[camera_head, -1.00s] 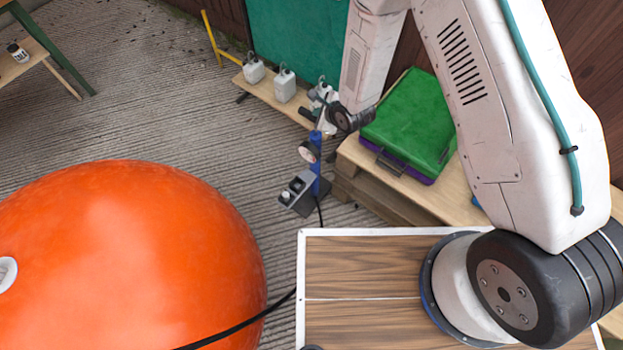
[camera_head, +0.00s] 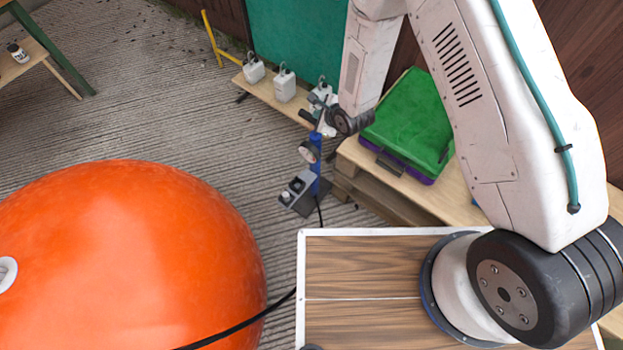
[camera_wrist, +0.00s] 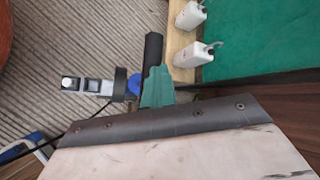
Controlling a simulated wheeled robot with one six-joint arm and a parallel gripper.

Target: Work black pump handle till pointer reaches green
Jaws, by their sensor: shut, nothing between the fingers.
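The pump has a blue upright cylinder (camera_head: 316,140) on a dark base, standing on the ground past the wooden deck. Its black handle (camera_head: 307,116) sticks out at the top; in the wrist view the handle (camera_wrist: 152,48) reaches up past my fingers. A round gauge (camera_head: 308,152) sits on the pump's side; its pointer and green zone are too small to read. My gripper (camera_head: 326,127) is at the pump's top, beside the handle. In the wrist view its green fingers (camera_wrist: 157,88) are shut and empty, close against the handle; contact cannot be told.
A big orange inflatable (camera_head: 130,260) fills the left front, with a black hose (camera_head: 240,325) across it. White canisters (camera_head: 284,86) stand on a low plank behind the pump. A green case (camera_head: 410,120) lies on a wooden bench to the right.

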